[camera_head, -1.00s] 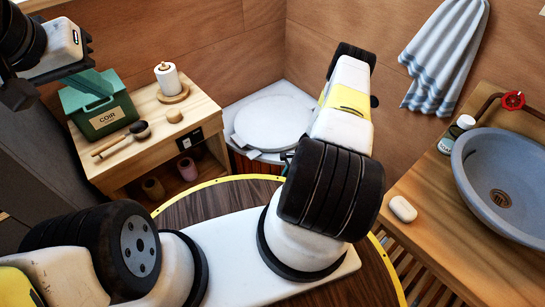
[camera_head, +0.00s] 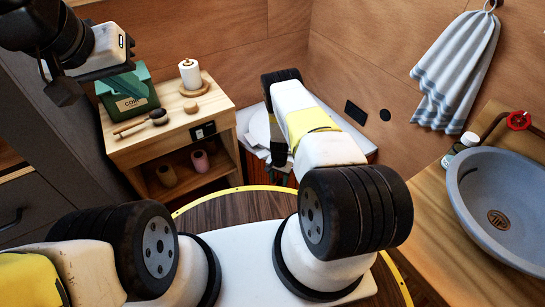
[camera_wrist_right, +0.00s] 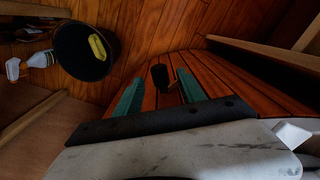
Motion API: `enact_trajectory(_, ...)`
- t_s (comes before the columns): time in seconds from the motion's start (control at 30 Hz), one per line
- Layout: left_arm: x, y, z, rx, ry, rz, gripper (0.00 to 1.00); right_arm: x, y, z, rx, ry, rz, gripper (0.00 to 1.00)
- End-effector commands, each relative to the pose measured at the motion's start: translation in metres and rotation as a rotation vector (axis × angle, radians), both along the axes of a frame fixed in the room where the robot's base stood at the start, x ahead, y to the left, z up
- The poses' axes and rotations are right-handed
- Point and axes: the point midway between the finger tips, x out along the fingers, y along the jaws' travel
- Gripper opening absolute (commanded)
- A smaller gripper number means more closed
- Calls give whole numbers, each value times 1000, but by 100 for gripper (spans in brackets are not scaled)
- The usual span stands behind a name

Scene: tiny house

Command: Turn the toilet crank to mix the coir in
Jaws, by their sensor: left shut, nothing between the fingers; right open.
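The toilet (camera_head: 258,128) stands in the back corner with a white top, partly hidden by my right arm. Its reddish wooden slatted side shows in the right wrist view (camera_wrist_right: 225,90). A black knob (camera_wrist_right: 160,76), which looks like the crank's handle, shows there between the two teal fingers of my right gripper (camera_wrist_right: 160,92). The fingers are open, and I cannot tell whether they touch it. In the head view my right gripper (camera_head: 279,152) is small and dark beside the toilet. My left gripper (camera_head: 64,92) is shut and empty near the green coir box (camera_head: 128,95).
A wooden stand (camera_head: 214,112) holds the coir box, a scoop (camera_head: 157,117) and a paper roll (camera_head: 190,74). A counter with a grey basin (camera_head: 505,205) is at the right. A black bucket (camera_wrist_right: 86,52) and a spray bottle (camera_wrist_right: 38,60) lie beyond the toilet side.

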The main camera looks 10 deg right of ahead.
Motion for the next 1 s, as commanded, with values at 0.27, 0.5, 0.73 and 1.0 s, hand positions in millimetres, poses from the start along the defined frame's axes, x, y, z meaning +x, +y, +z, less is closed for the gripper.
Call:
enact_trajectory(0.27, 0, 0, 0, 0, 0, 0, 0, 0, -1, -24, 0, 0, -1, 47)
enact_trajectory(0.5, 0, 0, 0, 0, 0, 0, 0, 0, -1, -25, 1, 1, -1, 47)
enact_trajectory(0.73, 0, 0, 0, 0, 0, 0, 0, 0, -1, -25, 1, 1, -2, 6)
enact_trajectory(1.0, 0, 0, 0, 0, 0, 0, 0, 0, 0, -25, 1, 1, -2, 0)
